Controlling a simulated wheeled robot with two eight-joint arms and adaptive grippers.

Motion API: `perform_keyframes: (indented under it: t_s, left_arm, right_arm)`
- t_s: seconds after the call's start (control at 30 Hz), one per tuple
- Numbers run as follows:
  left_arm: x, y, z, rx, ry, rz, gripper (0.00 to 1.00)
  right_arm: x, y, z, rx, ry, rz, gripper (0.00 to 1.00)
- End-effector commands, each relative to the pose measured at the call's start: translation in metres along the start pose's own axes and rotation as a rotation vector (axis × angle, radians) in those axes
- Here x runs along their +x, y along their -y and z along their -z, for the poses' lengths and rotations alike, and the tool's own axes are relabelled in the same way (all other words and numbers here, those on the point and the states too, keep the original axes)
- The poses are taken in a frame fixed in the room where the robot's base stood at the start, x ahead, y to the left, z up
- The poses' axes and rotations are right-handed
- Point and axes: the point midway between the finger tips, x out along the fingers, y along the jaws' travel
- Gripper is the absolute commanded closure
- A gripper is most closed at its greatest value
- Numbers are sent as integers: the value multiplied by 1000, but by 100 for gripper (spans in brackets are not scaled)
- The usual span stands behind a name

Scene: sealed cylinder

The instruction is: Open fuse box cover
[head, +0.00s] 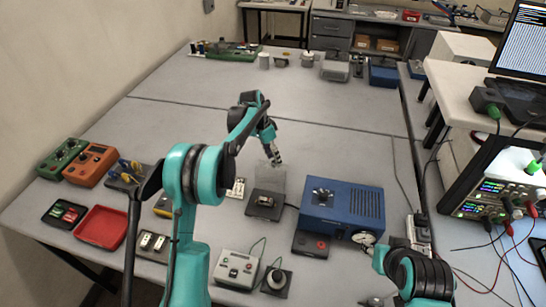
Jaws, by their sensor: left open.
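The fuse box (264,203) is a small dark base with a light part on it, in the middle of the near table. Its cover (268,180) looks like a clear, greyish panel standing up at the back edge of the base. My left gripper (276,160) is open, just above and behind the top of the cover; I cannot tell whether it touches it. My right arm is at the lower right, and only a small grey part of what seems to be its gripper (371,301) shows at the bottom edge.
A blue box (342,208) with a gauge stands right of the fuse box. A grey control box (238,269) with cables is in front. A red tray (101,227) and orange meter (90,165) lie at left. The table behind is mostly clear.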

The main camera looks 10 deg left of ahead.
Motion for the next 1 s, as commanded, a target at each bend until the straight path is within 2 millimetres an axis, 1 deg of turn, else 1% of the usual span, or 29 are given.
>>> perform_keyframes:
  t_s: [0.03,0.3,0.37,0.47,0.57,0.8,0.9,1.0]
  left_arm:
    - [9,-1,-3,7,12,0,56]
    - [9,-2,-2,10,14,-2,56]
    - [8,-3,-2,10,14,-2,56]
    - [0,-3,-2,10,13,-2,56]
    - [-18,-3,-3,8,11,-2,56]
    - [-76,-3,-3,3,4,0,56]
    - [-96,-3,-3,3,2,0,56]
    - [-110,-3,-3,3,1,0,56]
  right_arm:
    - [2,0,-1,0,0,0,60]
    - [2,0,-1,0,0,0,60]
    - [2,0,-1,0,0,0,60]
    - [2,0,-1,0,0,0,60]
    - [2,0,-1,0,0,0,60]
    - [1,0,0,0,0,0,60]
    - [1,0,0,0,0,0,60]
    - [0,0,0,0,0,0,60]
